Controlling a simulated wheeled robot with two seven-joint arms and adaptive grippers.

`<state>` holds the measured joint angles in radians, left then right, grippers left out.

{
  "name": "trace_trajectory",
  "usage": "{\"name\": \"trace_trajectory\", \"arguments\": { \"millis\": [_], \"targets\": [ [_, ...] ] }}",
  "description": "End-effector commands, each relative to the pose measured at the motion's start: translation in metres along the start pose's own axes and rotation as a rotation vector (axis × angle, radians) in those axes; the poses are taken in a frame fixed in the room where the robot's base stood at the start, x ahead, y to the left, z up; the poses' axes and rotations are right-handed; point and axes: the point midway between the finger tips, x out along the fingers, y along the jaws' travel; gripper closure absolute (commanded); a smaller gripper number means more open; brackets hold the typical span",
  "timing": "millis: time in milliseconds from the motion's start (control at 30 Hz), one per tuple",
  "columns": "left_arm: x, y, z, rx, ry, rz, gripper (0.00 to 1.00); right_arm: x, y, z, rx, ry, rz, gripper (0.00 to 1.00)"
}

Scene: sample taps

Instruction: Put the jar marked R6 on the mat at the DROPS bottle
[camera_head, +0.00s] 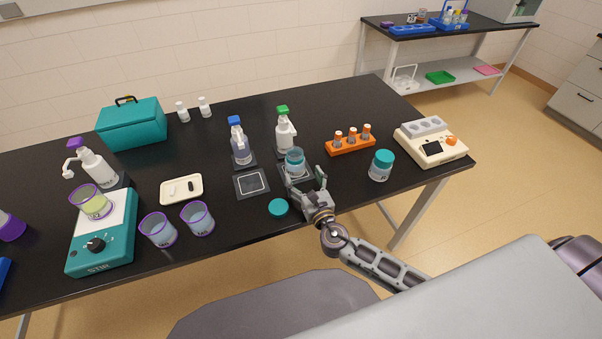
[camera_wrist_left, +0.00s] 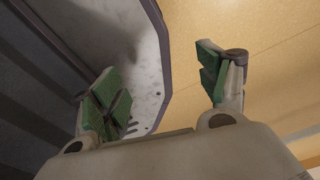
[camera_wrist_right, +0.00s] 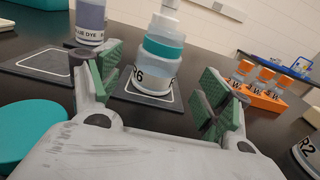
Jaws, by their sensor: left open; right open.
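The jar marked R6 (camera_wrist_right: 150,72) is clear with a teal band and stands upright on a dark mat (camera_wrist_right: 128,92) with a pale outline. In the head view the jar (camera_head: 295,161) is in front of a white bottle with a green cap (camera_head: 285,133), whose label I cannot read. My right gripper (camera_head: 305,180) is open, its fingers to either side of the jar's near side and apart from it. It also shows in the right wrist view (camera_wrist_right: 158,88). My left gripper (camera_wrist_left: 165,90) is open and empty, away from the table.
A teal lid (camera_head: 278,207) lies left of my right gripper. A lidded jar marked R2 (camera_head: 381,165) and an orange rack (camera_head: 350,146) stand to the right. The blue-capped BLUE DYE bottle (camera_head: 240,145) stands left, behind an empty mat (camera_head: 251,183). Purple-rimmed cups (camera_head: 198,218) stand further left.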

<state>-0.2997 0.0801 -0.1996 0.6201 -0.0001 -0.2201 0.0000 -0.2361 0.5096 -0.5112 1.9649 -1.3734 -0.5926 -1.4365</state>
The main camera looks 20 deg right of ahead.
Motion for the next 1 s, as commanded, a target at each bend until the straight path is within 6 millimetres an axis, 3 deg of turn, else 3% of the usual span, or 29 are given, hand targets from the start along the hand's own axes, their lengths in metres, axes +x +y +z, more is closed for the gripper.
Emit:
{"name": "trace_trajectory", "arguments": {
  "millis": [400,1000],
  "targets": [
    [0.005,-0.004,0.001,0.002,0.0,-0.005,0.25,-0.032,0.0,0.0,-0.001,0.0,0.0,0.22],
    [0.005,-0.014,0.001,0.003,0.0,-0.014,0.25,-0.036,0.0,0.0,0.0,-0.001,0.0,0.22]
  ]
}}
